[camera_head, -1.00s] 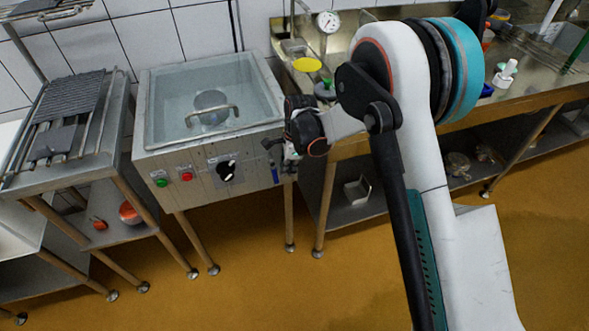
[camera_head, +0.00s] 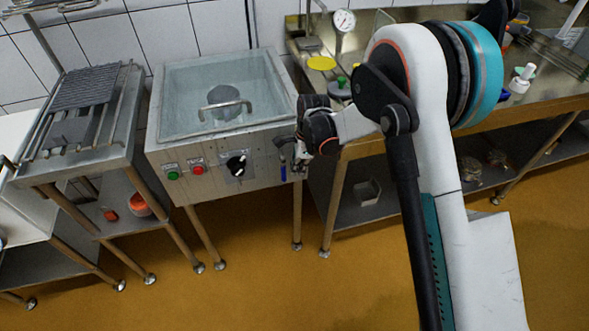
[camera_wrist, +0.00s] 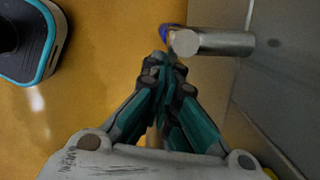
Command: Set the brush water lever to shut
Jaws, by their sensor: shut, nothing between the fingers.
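The brush water lever appears to be the small blue handle (camera_head: 283,169) at the right end of the tank's front panel. It hangs roughly straight down in the head view. In the wrist view a blue piece (camera_wrist: 168,36) shows just beyond my fingertips, beside a round metal pipe end (camera_wrist: 205,43). My gripper (camera_head: 298,167) is close to the right of the blue handle. Its fingers (camera_wrist: 168,68) are together and empty in the wrist view. I cannot tell whether the fingertips touch the handle.
The water tank (camera_head: 160,107) has a green button (camera_head: 173,175), a red button (camera_head: 198,170) and a black knob (camera_head: 237,165) on its front. A steel bench (camera_head: 375,150) stands close to the right. A rack table (camera_head: 105,150) stands left. The floor in front is clear.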

